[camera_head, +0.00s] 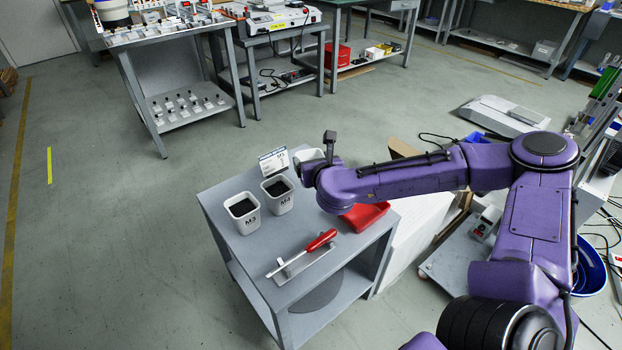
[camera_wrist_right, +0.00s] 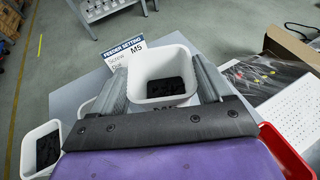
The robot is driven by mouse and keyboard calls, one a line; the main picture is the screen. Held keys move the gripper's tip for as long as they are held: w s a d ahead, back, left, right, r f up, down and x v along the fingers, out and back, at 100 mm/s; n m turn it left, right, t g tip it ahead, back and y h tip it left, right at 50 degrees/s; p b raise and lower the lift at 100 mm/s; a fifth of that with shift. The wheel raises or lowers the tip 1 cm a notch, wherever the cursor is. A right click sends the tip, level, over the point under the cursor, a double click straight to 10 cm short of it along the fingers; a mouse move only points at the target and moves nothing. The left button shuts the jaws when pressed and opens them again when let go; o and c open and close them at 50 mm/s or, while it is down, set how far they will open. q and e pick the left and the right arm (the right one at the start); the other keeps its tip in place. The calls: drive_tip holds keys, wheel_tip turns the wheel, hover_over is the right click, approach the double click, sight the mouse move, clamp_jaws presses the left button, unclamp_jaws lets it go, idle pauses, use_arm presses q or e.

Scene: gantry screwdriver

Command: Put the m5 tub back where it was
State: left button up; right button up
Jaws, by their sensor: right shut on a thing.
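The m5 tub is a white square tub with dark contents. In the right wrist view the tub (camera_wrist_right: 162,92) sits between the two fingers of my right gripper (camera_wrist_right: 160,82), which is shut on it. In the head view only part of the tub's rim (camera_head: 306,154) shows behind my right wrist, at the far edge of the small grey table (camera_head: 225,188). I cannot tell whether the tub touches the table. My left gripper is not in view.
The M4 tub (camera_head: 279,199) and M3 tub (camera_head: 242,217) stand left of the m5 tub. A red bin (camera_head: 363,217) lies under my right arm. A red screwdriver (camera_head: 321,240) lies on a metal holder near the front. Cardboard (camera_head: 402,148) is beyond the table.

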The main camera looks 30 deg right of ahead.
drive_tip(key=shift+w+d+f, duration=0.15)
drive_tip(key=shift+w+f, duration=0.5)
drive_tip(key=shift+f, duration=0.15)
drive_tip(key=f, duration=0.1)
drive_tip(key=f+b, duration=0.1)
drive_tip(key=f, duration=0.1)
drive_tip(key=shift+w+d+f, duration=0.1)
drive_tip(key=shift+w+f, duration=0.15)
drive_tip(key=shift+f, duration=0.1)
drive_tip(key=shift+r, duration=0.1)
